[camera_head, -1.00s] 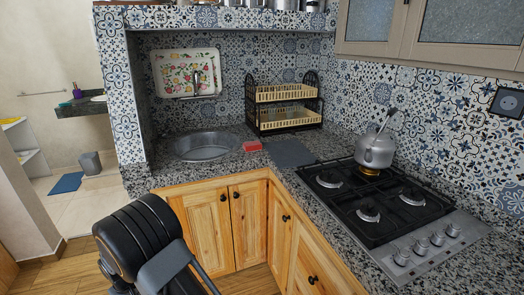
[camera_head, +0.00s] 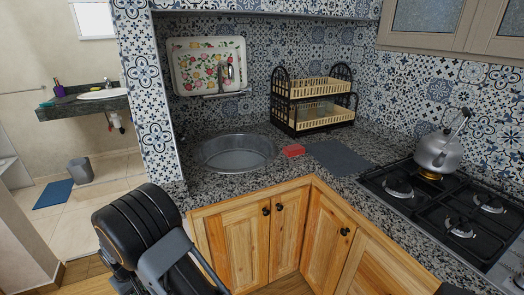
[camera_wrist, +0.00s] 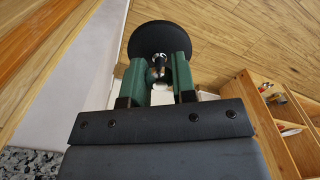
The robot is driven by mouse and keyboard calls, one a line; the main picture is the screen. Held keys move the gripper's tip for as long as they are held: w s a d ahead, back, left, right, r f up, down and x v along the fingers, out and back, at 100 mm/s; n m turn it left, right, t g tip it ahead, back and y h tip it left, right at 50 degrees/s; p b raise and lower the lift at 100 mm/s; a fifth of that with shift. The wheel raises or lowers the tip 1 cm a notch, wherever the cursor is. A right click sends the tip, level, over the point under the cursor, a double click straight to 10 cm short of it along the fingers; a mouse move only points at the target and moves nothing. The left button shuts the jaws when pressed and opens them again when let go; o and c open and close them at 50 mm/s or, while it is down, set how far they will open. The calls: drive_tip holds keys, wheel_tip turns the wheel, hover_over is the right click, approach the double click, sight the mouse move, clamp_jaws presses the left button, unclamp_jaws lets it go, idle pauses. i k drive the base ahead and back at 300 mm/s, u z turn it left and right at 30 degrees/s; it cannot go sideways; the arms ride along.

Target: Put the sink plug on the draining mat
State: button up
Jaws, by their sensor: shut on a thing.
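In the wrist view, my gripper (camera_wrist: 160,72) has two green fingers shut on the metal knob of the sink plug (camera_wrist: 139,43), a black round disc. The plug is held clear of any surface, beyond the fingertips. In the head view, the draining mat (camera_head: 341,158) is a flat dark grey rectangle on the granite counter, right of the sink and in front of the dish rack. The mat looks bare. The head view does not show the gripper fingers or the plug; my black arm links fill its lower left.
The round steel sink (camera_head: 237,153) is left of the mat, with a red sponge (camera_head: 293,150) between them. A two-tier dish rack (camera_head: 313,100) stands behind. The hob (camera_head: 450,212) and kettle (camera_head: 437,151) are to the right. Wooden cabinets (camera_head: 275,235) front the counter.

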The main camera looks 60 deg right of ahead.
sight(329, 159)
drive_tip(key=z, duration=1.6)
